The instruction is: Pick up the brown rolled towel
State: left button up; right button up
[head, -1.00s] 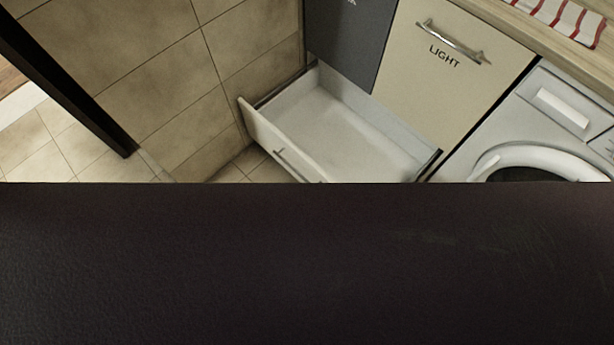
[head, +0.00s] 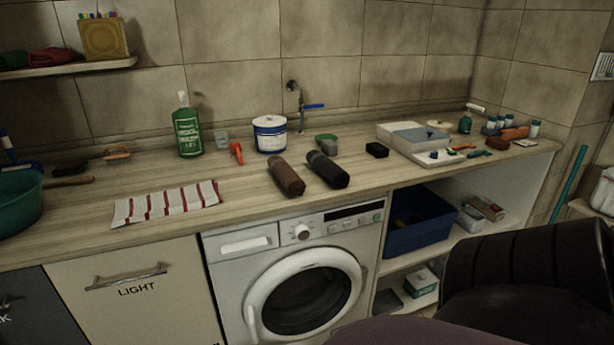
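The brown rolled towel (head: 286,177) lies on the wooden counter (head: 245,190) above the washing machine, near the front edge. A black rolled towel (head: 327,170) lies just to its right, with a small gap between them. Neither of my grippers shows in the head view. Nothing covers the brown towel.
A striped cloth (head: 166,203) lies left of the towel. Behind stand a white tub (head: 270,134), a green bottle (head: 187,130) and a faucet (head: 293,105). Trays (head: 415,137) sit to the right. The washing machine (head: 295,270) is below. A dark chair-like shape (head: 530,270) fills the lower right.

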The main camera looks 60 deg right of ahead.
aim_at(290, 180)
jog(key=z, duration=1.65)
jog(key=i+l, duration=0.3)
jog(key=i+l+u, duration=0.1)
jog(key=i+l, duration=0.2)
jog(key=l, duration=0.2)
jog(key=i+l, duration=0.25)
jog(key=l, duration=0.2)
jog(key=i+j+u, duration=0.05)
